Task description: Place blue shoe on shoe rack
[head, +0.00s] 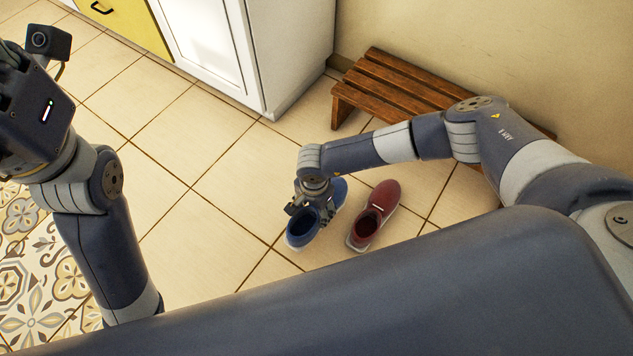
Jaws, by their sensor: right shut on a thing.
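The blue shoe (303,232) is on or just above the tiled floor in the middle of the head view, heel toward me. My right gripper (312,211) is over it and shut on it, covering part of its middle. I cannot tell if the shoe touches the floor. The wooden slatted shoe rack (399,86) is low against the wall behind, empty where it shows. My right arm hides part of its right side. My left gripper (8,60) is at the left edge, partly cut off, away from the shoe; its fingers do not show clearly.
A red shoe (376,213) stands on the floor just right of the blue shoe. A white cabinet (238,50) with a yellow door (125,20) stands left of the rack. Tiled floor (180,140) at left centre is clear. A patterned floor area (40,270) lies at lower left.

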